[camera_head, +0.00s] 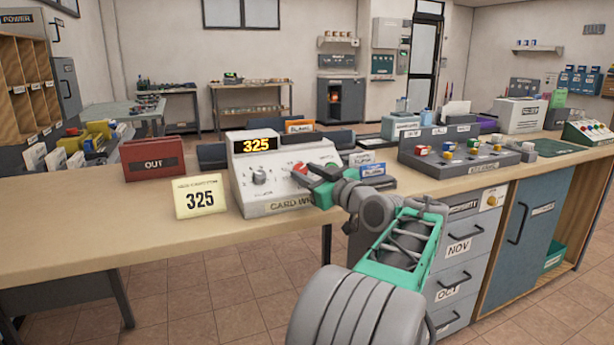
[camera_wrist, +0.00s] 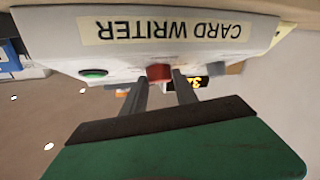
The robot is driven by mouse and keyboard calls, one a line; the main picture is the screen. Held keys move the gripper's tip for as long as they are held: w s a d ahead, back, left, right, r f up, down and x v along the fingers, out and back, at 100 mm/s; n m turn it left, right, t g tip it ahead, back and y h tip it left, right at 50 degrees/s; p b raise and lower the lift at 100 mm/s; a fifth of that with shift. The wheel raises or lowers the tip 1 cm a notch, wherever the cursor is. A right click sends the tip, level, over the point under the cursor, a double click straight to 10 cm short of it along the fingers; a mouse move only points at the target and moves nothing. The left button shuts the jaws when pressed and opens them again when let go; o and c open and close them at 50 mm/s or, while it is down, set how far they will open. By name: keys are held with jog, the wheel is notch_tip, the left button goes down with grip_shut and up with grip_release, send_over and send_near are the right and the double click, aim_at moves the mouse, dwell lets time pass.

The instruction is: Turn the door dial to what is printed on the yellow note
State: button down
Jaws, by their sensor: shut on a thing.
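The yellow note (camera_head: 201,198) stands on the counter and reads 325 in large print. Its smaller top line is too small to read surely. To its right is the white card writer (camera_head: 284,209), whose lit display (camera_head: 257,145) also shows 325. A red dial (camera_head: 300,168) is on its sloped face, and it shows in the wrist view (camera_wrist: 159,73) too. My gripper (camera_head: 307,181) is at this dial; in the wrist view its fingers (camera_wrist: 163,88) are on either side of it, shut on it. The fingers partly hide the card writer's face.
A grey knob (camera_head: 259,177) is left of the red dial on the card writer. A green button (camera_wrist: 93,73) is also on its face. A red OUT box (camera_head: 153,159) stands behind the note. A grey block tray (camera_head: 465,160) is to the right. The counter's left front is clear.

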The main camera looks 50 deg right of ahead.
jog(key=c, duration=0.9)
grip_release()
jog(key=shift+c, duration=0.2)
jog(key=p+v, duration=0.1)
jog(key=v, duration=0.6)
jog(key=shift+s, duration=0.35)
